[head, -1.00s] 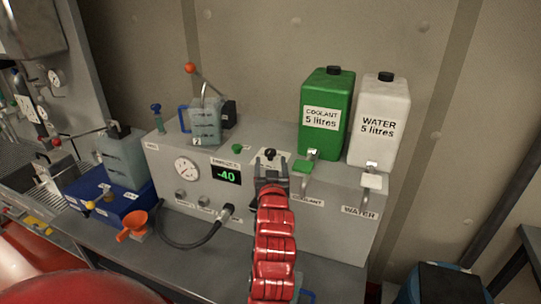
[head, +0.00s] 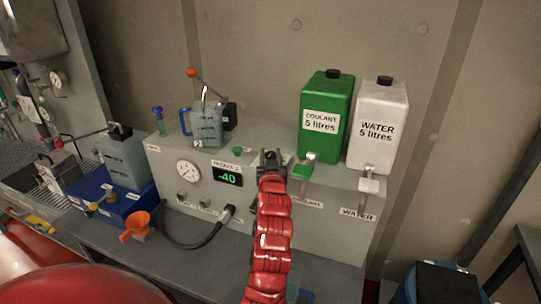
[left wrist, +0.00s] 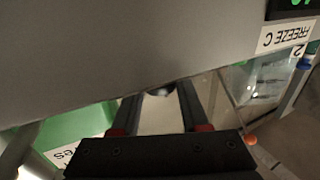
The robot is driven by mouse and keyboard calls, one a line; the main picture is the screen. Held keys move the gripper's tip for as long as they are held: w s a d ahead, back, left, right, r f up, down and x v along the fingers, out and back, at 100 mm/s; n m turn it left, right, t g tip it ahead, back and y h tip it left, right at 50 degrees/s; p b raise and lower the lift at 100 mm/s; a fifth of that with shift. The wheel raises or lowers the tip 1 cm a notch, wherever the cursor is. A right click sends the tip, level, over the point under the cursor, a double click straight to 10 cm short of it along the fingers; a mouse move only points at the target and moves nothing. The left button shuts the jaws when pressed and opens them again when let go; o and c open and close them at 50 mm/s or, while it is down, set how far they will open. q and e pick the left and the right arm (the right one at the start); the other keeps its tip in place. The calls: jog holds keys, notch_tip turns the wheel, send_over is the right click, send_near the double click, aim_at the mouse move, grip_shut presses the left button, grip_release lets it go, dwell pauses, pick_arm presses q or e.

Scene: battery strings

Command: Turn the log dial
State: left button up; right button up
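The log dial is a small dark knob on the top of the grey console (head: 310,232). In the head view it is mostly hidden by my gripper. In the left wrist view a dark round knob (left wrist: 160,92), likely the dial, shows between the far ends of the fingers, partly behind the console's grey edge. My left gripper (head: 272,158) is at the console's top front edge, over the dial's place. Its two fingers (left wrist: 158,108) are apart, with a gap between them. Whether they touch the knob I cannot tell. My right gripper is in neither view.
The green coolant container (head: 327,112) and white water container (head: 379,125) stand right of the gripper, with taps below. The display (head: 228,178) reads -40.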

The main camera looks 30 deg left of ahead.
pick_arm(q)
grip_shut()
